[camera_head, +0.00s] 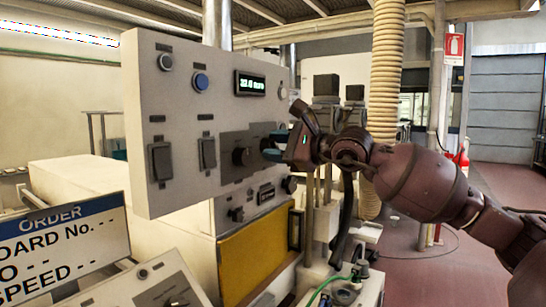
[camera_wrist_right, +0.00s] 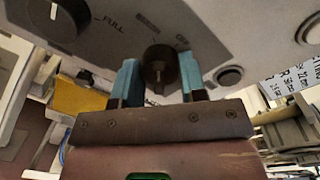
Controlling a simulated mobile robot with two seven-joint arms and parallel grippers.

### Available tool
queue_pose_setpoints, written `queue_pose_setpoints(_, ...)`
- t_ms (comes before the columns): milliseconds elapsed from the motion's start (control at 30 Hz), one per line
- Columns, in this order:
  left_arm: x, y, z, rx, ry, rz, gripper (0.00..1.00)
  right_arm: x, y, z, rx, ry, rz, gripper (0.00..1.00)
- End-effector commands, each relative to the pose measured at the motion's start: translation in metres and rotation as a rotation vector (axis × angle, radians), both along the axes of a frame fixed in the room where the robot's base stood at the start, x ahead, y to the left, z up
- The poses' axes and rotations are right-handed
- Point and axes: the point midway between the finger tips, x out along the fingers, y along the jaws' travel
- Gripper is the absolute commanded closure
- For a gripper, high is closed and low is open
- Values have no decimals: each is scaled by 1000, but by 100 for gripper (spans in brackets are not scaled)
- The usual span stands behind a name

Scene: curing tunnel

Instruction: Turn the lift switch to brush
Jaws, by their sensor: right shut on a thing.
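My right gripper (camera_head: 272,147) reaches in from the right to the light grey control panel (camera_head: 180,200). In the right wrist view the same gripper (camera_wrist_right: 160,82) has its two teal fingers on either side of a small dark rotary switch (camera_wrist_right: 158,66) and is shut on it. A pale mark shows on the switch. The lettering around it is small and partly hidden, and I cannot read "brush" there. In the head view the gripper hides most of this switch. My left gripper is in neither view.
A larger dark dial (camera_head: 240,156) marked "FULL" in the wrist view sits left of the held switch. Two rocker switches (camera_head: 160,162), a blue button (camera_head: 200,82) and a green-lit display (camera_head: 250,84) share the panel. A ribbed hose (camera_head: 386,70) hangs behind my right arm.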

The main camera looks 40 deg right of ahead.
Motion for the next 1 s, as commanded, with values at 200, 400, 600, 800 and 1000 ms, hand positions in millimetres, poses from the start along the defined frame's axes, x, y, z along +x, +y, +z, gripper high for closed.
queue_pose_setpoints(200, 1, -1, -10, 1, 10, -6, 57, 1, 0, -4, -140, -53, -1, 85)
queue_pose_setpoints(400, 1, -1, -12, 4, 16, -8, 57, 1, 1, -2, -223, -89, 1, 85)
queue_pose_setpoints(600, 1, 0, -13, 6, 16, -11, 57, 0, 1, -1, -265, -108, 0, 85)
queue_pose_setpoints(800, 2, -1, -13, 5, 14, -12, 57, -1, 1, 0, -275, -113, 1, 85)
queue_pose_setpoints(1000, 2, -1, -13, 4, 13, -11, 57, -1, 1, 0, -275, -113, 0, 85)
